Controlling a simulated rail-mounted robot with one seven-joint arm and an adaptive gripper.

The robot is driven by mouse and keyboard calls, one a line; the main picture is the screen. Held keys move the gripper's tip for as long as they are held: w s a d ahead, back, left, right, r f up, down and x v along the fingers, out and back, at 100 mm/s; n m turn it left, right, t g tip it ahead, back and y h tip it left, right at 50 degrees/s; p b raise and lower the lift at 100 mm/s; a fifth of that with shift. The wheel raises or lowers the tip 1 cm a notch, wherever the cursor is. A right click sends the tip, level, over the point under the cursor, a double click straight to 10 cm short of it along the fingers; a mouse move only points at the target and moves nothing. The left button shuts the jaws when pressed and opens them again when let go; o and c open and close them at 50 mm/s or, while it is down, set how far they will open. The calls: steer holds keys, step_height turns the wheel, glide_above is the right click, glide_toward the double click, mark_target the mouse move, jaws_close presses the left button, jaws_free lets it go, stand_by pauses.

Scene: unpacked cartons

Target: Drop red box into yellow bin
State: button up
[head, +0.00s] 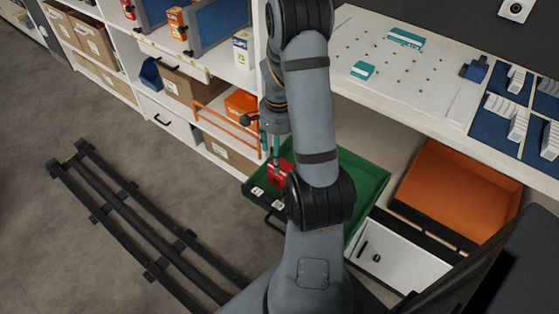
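A red box (282,172) shows in the head view, partly behind my arm, at the left end of a green drawer or tray (373,175). My gripper (272,158) points down directly above the red box, with its fingertips at or very near the box's top. I cannot tell whether the fingers touch or hold it, or whether the box rests on the green floor. No clearly yellow bin shows. An orange bin (455,192) stands to the right of the green one.
A white table (420,80) with small teal boxes lies beyond my arm. Shelves with cartons (95,40) stand at the back left. An orange rail (228,133) is left of my gripper. Dark floor rails (135,215) lie at left, with bare floor around them.

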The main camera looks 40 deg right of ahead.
steer(key=shift+o, duration=1.3)
steer(key=shift+r, duration=0.1)
steer(key=c, duration=0.4)
